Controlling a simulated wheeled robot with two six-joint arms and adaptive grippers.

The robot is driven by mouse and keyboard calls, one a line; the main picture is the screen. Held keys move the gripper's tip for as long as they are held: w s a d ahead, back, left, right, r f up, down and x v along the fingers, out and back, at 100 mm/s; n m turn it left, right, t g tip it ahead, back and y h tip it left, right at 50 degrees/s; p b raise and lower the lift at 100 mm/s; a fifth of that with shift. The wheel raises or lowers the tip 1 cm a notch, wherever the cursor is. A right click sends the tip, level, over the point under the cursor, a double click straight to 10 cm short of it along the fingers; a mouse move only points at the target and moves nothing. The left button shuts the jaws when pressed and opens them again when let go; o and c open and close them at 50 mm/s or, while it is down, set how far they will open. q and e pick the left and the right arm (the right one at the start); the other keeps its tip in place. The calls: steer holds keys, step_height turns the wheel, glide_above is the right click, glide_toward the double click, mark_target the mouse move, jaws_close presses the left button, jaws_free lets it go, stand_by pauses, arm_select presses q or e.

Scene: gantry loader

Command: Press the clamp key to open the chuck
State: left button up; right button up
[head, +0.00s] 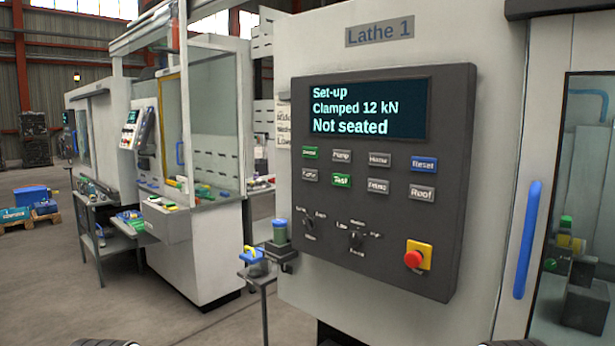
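The Lathe 1 control panel (380,235) fills the middle of the head view. Its screen (368,108) reads "Set-up", "Clamped 12 kN", "Not seated". Below are two rows of small keys. Pump (341,156), Home (380,160), blue Reset (424,164), green Test (341,180) and Roof (423,193) are readable. The grey lower-left key (310,175), the green upper-left key (310,153) and the grey key left of Roof (378,186) are too blurred to read surely. I cannot tell which is the clamp key. The chuck is not clearly visible. Neither gripper's fingers show.
Two rotary knobs sit under the keys, and a red emergency stop (414,259) is at lower right. A blue door handle (527,240) stands right of the panel beside a window. A small side table (262,275) and another machine stand left. Nothing blocks the panel's front.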

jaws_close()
